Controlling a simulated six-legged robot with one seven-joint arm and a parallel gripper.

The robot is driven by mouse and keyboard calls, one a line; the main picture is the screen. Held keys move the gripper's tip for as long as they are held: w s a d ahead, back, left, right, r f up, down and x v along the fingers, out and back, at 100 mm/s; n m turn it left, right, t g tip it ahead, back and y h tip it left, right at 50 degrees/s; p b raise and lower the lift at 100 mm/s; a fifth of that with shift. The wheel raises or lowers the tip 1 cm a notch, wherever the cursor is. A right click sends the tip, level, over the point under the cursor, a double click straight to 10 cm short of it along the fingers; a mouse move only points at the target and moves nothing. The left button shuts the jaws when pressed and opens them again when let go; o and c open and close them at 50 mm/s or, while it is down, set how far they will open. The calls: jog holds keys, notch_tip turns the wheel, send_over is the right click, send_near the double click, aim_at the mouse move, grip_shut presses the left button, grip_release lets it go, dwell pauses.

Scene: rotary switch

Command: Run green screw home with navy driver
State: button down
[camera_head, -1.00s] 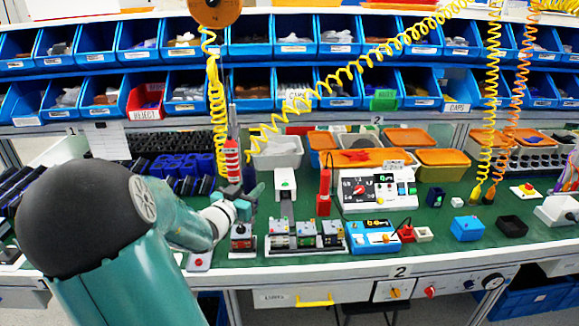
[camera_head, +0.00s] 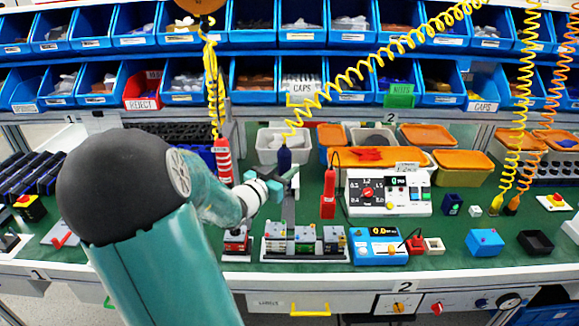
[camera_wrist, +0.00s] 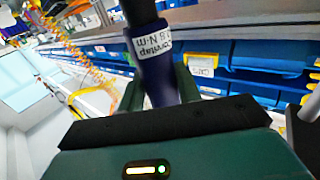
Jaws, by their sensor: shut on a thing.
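The navy driver (camera_head: 284,158) stands roughly upright in my gripper (camera_head: 286,182), on the end of a yellow coiled cord. In the wrist view, my gripper (camera_wrist: 158,92) is shut around the navy driver (camera_wrist: 156,72), which carries a white label reading partly "1.8 N·m". The driver's bit end is hidden in both views. Below the gripper, a row of small grey modules (camera_head: 305,247) sits in a holder at the bench front, with small coloured spots on top. A separate module (camera_head: 236,244) stands to its left. I cannot make out which spot is the green screw.
A red driver (camera_head: 222,160) hangs left of my gripper. A red tool (camera_head: 328,194) stands to the right, beside a white control box (camera_head: 388,192). A blue tester (camera_head: 376,245) is right of the modules. Bins line the back.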

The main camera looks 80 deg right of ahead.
jog(key=shift+w+d+f, duration=0.3)
jog(key=shift+d+f, duration=0.05)
jog(key=shift+f, duration=0.15)
jog(key=shift+s+a+f, duration=0.1)
jog(key=shift+a+f, duration=0.15)
jog(key=shift+f, duration=0.95)
jog(key=shift+a+f, duration=0.15)
jog(key=shift+f, duration=0.65)
